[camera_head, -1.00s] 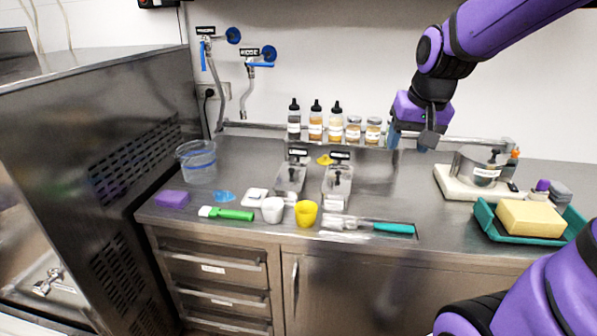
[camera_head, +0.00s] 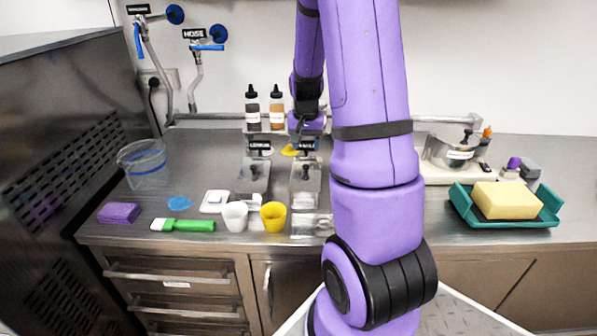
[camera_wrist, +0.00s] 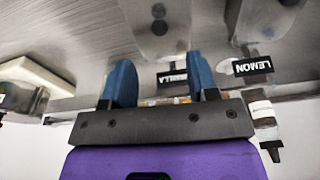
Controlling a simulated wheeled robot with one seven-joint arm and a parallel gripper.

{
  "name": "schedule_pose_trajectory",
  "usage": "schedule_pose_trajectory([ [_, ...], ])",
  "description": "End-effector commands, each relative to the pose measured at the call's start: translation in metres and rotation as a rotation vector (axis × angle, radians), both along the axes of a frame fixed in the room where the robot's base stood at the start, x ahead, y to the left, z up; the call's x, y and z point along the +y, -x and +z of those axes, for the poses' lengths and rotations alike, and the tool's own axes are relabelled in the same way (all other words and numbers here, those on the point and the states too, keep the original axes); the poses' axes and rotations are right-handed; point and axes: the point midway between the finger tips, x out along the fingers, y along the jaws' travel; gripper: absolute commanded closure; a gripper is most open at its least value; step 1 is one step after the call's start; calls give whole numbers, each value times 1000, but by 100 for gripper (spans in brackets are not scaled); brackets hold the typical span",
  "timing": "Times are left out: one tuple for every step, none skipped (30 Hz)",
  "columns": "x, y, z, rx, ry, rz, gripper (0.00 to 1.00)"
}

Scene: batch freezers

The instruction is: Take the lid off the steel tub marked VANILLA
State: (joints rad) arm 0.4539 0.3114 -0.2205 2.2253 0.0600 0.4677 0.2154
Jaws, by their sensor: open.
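The steel tub marked VANILLA (camera_head: 305,190) stands on the counter, right of a like tub marked LEMON (camera_head: 252,188). Its lid (camera_head: 305,178) is on, with a black knob on top. The VANILLA sign (camera_head: 308,145) stands behind the tub, partly covered by my gripper's tip. My gripper (camera_head: 302,128) is above and behind the tub, pointing down, apart from the lid. In the wrist view my gripper (camera_wrist: 162,78) has its blue fingers spread and empty. The VANILLA sign (camera_wrist: 174,77) shows upside down between them, with the knob (camera_wrist: 159,20) beyond the fingertips.
Sauce bottles (camera_head: 252,108) stand on the back ledge by my gripper. White (camera_head: 235,217) and yellow (camera_head: 274,217) cups are in front of the tubs. A clear bucket (camera_head: 146,165) is left; a teal tray (camera_head: 548,205) with a yellow sponge is right. My arm hides the counter's middle.

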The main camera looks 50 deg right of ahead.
Motion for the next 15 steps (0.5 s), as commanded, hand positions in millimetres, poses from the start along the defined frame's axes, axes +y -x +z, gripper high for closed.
schedule_pose_trajectory([
  [-1,0,-9,4,-2,0,46],
  [-1,0,-13,4,-2,0,46],
  [-2,-1,-18,2,-2,-1,46],
  [-3,-1,-22,2,-2,-1,46],
  [-3,-2,-25,2,-2,-1,46],
  [-3,-2,-28,1,-2,-1,46],
  [-4,-3,-30,0,-1,-1,46],
  [-4,-3,-32,0,-1,-1,46],
  [-4,-3,-33,1,-1,0,46],
  [-4,-3,-35,1,-1,0,46],
  [-4,-3,-36,1,-1,0,46],
  [-5,-4,-39,1,-2,0,46],
  [-5,-4,-41,1,-2,0,46],
  [-6,-4,-45,1,-2,0,46],
  [-7,-5,-50,2,-2,-1,46],
])
